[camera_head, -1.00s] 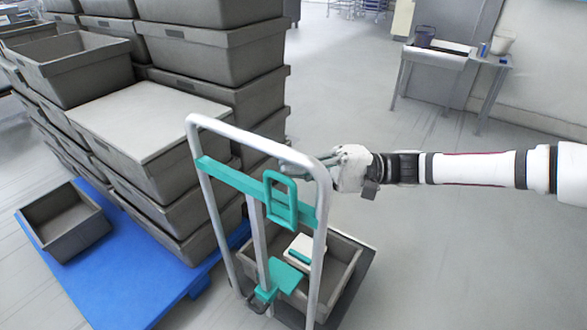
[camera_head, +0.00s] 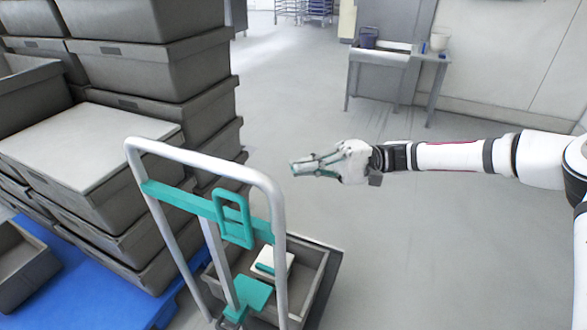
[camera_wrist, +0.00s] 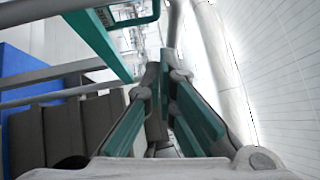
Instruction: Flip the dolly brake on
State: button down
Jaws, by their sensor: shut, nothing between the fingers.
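The dolly has a grey tube push handle (camera_head: 205,157) with a teal crossbar (camera_head: 180,199). A teal loop lever (camera_head: 233,219) stands upright on that crossbar, and a teal plate (camera_head: 252,294) sits low near the dolly's base. I cannot tell for certain which teal part is the brake. My gripper (camera_head: 296,168) is shut and empty, to the right of the handle and apart from it in the head view. In the wrist view its teal-padded fingers (camera_wrist: 161,88) point forward; part of a teal loop (camera_wrist: 130,22) and the crossbar (camera_wrist: 98,42) show at upper left.
A grey crate (camera_head: 312,283) on the dolly holds a white-and-teal item (camera_head: 272,262). Stacked grey crates (camera_head: 165,65) stand on a blue pallet (camera_head: 95,290) at the left. A grey table (camera_head: 390,57) stands at the back right. The floor right of the dolly is clear.

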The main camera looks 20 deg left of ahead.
jog(key=shift+w+a+f+b, duration=0.3)
jog(key=shift+w+f+b, duration=0.35)
jog(key=shift+b, duration=1.5)
jog(key=shift+s, duration=0.1)
jog(key=s+d+b+x, duration=0.1)
jog(key=s+x, duration=0.1)
jog(key=x, duration=1)
jog(key=shift+s+r, duration=0.15)
jog(key=shift+s, duration=0.2)
